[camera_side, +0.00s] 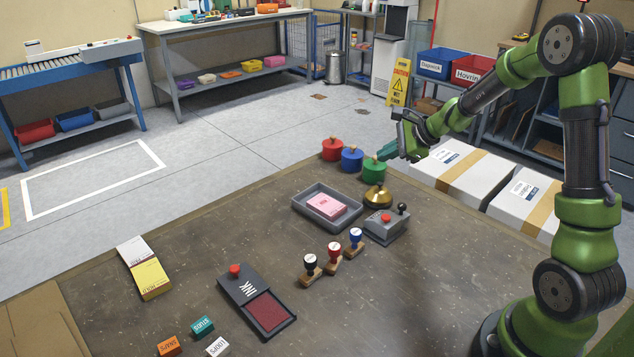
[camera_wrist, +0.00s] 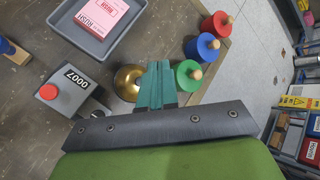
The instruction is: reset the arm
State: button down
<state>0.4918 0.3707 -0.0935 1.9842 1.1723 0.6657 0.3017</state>
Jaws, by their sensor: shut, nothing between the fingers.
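My green arm reaches over the far right edge of the table. My gripper (camera_side: 386,150) has teal fingers and is shut and empty, raised above the table. In the wrist view the closed fingers (camera_wrist: 156,82) lie side by side, between a brass bell (camera_wrist: 128,82) and a green round pot with a wooden knob (camera_wrist: 187,75). In the side view the green pot (camera_side: 374,168) and the bell (camera_side: 378,196) stand below the gripper. I cannot tell the exact height of the fingertips.
Red (camera_side: 332,149) and blue (camera_side: 352,159) pots line the far edge. A grey tray (camera_side: 299,208) holds a pink pad. A grey counter box (camera_side: 386,231), several stamps, an ink box (camera_side: 240,291) and small labelled blocks stand on the table. White cartons (camera_side: 460,178) lie beyond it.

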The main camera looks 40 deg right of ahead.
jog(key=s+a+r+n+g, duration=0.1)
jog(key=s+a+r+n, duration=0.5)
jog(key=s+a+n, duration=0.4)
jog(key=s+a+r+n, duration=0.5)
jog(key=s+a+n, duration=0.5)
jog(key=s, duration=0.2)
jog(key=shift+s+a+r+n+g, duration=0.15)
jog(key=shift+a+r+n+g, duration=0.15)
jog(key=shift+a+r+g, duration=0.1)
